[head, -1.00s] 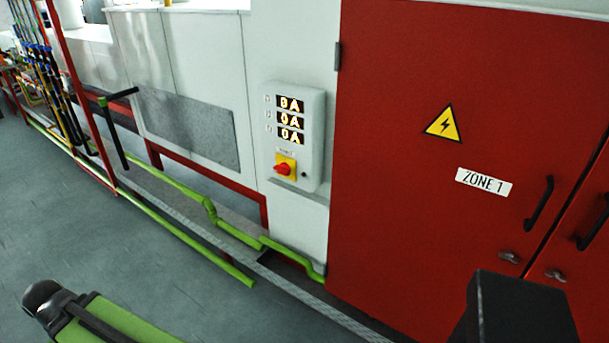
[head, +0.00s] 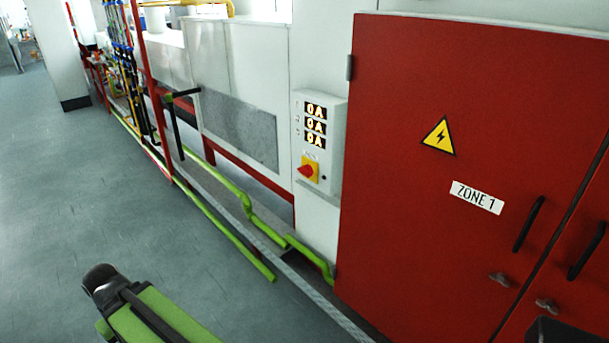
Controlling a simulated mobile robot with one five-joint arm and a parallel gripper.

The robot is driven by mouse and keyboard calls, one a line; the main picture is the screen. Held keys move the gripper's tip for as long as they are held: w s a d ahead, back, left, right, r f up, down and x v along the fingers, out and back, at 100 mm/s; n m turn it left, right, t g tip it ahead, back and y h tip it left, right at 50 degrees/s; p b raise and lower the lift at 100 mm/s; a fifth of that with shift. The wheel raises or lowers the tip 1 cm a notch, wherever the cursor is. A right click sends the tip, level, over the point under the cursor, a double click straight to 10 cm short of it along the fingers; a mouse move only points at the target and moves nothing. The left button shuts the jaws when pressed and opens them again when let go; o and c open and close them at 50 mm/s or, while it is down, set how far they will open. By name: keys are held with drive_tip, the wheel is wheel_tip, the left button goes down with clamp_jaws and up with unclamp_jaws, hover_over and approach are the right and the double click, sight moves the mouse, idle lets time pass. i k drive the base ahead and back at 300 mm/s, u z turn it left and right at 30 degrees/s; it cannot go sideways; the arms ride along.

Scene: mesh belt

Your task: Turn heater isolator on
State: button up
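The heater isolator is a red rotary knob (head: 306,171) on a yellow plate (head: 312,163). It sits at the bottom of a light grey control box (head: 333,150) on the white wall panel. Three lit displays (head: 315,126) above the knob each seem to read 0A. The knob's handle looks tilted, and its exact setting is too small to tell. A green and black part of my own body is at the lower left, well apart from the box. My gripper's fingers are not visible.
A red cabinet (head: 430,200) marked ZONE 1 stands right of the box, with black handles (head: 528,224). Green pipes (head: 262,228) run low along the wall. A red frame with coloured pipes stands at the left. The grey floor (head: 60,200) is clear.

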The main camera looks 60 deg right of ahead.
sight(307, 170)
drive_tip(key=u, duration=0.05)
drive_tip(key=i, duration=0.95)
drive_tip(key=z, duration=0.05)
